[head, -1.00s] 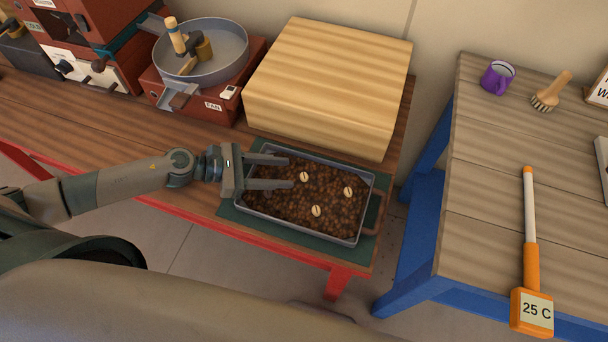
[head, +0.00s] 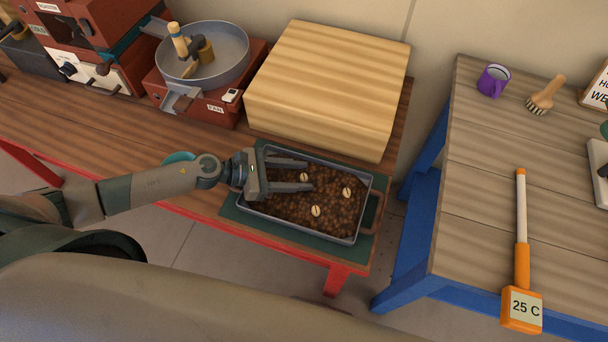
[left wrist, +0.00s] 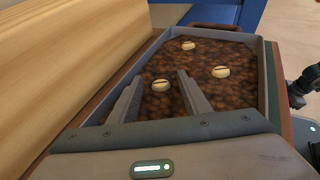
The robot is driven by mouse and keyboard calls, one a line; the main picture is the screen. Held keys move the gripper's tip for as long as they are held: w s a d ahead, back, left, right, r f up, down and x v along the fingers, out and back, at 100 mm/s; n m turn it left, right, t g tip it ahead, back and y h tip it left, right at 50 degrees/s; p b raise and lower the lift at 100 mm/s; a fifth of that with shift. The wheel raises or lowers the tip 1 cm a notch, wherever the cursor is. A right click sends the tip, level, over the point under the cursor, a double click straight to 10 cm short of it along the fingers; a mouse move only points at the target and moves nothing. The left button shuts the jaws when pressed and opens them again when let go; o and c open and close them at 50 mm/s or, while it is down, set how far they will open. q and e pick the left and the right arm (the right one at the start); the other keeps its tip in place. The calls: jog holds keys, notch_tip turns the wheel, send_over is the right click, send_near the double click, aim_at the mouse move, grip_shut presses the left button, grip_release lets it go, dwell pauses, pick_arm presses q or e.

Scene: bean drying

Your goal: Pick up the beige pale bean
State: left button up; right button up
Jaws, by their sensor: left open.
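Three pale beige beans lie on dark brown beans in a grey tray (head: 302,233). One pale bean (head: 304,177) is toward the far side, another (head: 316,211) toward the near side, and the third (head: 347,193) toward the right. My left gripper (head: 309,175) is open and empty over the tray, its fingers pointing right. In the left wrist view the first pale bean (left wrist: 161,85) shows in the gap between the fingertips. The other two pale beans (left wrist: 188,45) (left wrist: 221,72) lie beyond the fingers. Whether the fingertips touch the beans is unclear.
A large wooden block (head: 325,85) stands right behind the tray. A round pan (head: 203,55) on a red machine is at back left. A teal rim (head: 180,157) shows behind my left arm. A table at right holds a purple mug (head: 493,82), a brush (head: 545,95) and a thermometer (head: 522,270).

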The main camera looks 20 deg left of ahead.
dwell(0.4)
pick_arm(q)
grip_shut()
pick_arm(e)
jog(key=shift+w, duration=0.1)
